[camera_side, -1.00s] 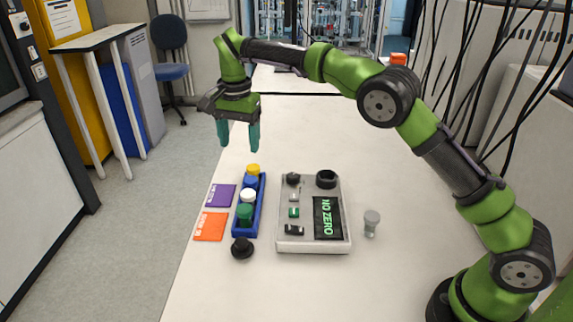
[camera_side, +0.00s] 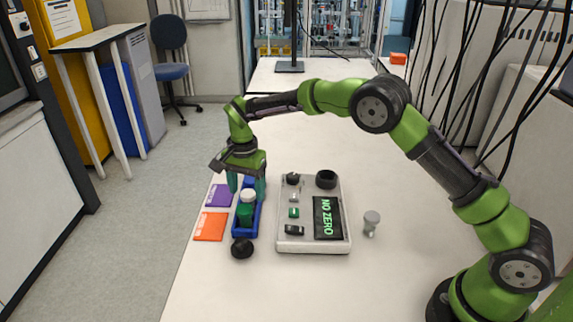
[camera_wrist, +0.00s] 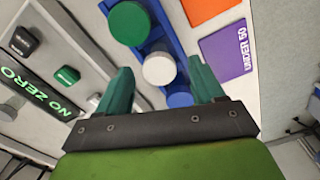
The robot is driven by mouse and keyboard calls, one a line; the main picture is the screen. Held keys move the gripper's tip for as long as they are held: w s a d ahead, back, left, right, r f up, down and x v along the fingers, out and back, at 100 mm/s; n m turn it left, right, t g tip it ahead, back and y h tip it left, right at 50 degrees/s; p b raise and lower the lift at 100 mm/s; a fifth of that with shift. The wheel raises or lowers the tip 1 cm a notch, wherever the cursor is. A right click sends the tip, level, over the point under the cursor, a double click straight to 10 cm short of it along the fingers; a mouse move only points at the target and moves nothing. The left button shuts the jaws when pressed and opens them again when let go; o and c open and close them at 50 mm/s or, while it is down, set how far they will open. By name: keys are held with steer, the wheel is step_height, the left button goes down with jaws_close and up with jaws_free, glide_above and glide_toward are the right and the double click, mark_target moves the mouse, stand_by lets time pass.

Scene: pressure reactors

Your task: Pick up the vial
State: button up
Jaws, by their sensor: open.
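A blue rack (camera_side: 237,234) holds capped vials in a row. The white-capped vial (camera_side: 249,195) and green-capped vial (camera_side: 245,214) show in the side view. In the wrist view, the green cap (camera_wrist: 129,23), white cap (camera_wrist: 159,68) and part of a blue cap (camera_wrist: 180,100) line up. The yellow cap is hidden now behind my gripper. My gripper (camera_side: 247,193) is open, pointing down over the rack's far part. In the wrist view its fingers (camera_wrist: 160,72) lie on either side of the row, around the white and blue caps. Contact cannot be told.
A grey device (camera_side: 312,246) reading "NO ZERO" stands close right of the rack. Purple (camera_side: 220,195) and orange (camera_side: 210,227) cards lie left. A black knob-like piece (camera_side: 242,248) is in front. A small grey vial-like piece (camera_side: 371,223) stands right of the device.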

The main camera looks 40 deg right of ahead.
mark_target(248, 193)
steer(key=shift+d+f, duration=0.1)
steer(key=shift+f, duration=1.4)
steer(key=shift+c, duration=0.5)
steer(key=c, duration=1)
steer(key=shift+r, duration=0.1)
